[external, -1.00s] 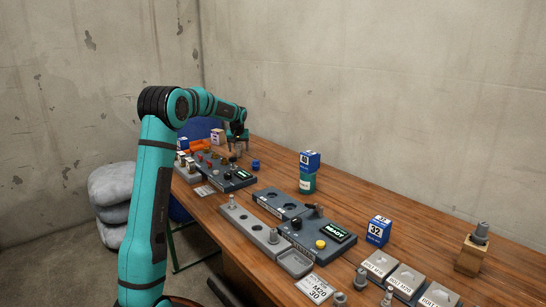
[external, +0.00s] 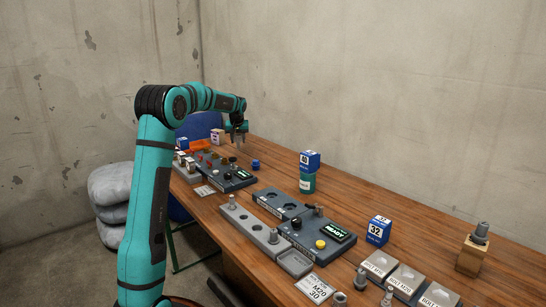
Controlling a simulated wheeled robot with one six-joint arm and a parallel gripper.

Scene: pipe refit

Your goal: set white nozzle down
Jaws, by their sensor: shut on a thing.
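My gripper (external: 238,144) is at the far end of the bench, pointing down above the far grey station (external: 240,177). It is shut on a small pale piece, taken to be the white nozzle, which is too small and too close to the fingers to make out clearly. The gripper appears clear of the bench top. Small coloured and pale parts (external: 190,163) stand in and around a rack to the left of the far station.
Near the gripper are an orange tray (external: 201,145) and a blue cap (external: 255,164). Nearer are a READY station (external: 318,236), a grey plate (external: 252,224) and a blue 32 box (external: 378,230). Bare wood lies along the wall.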

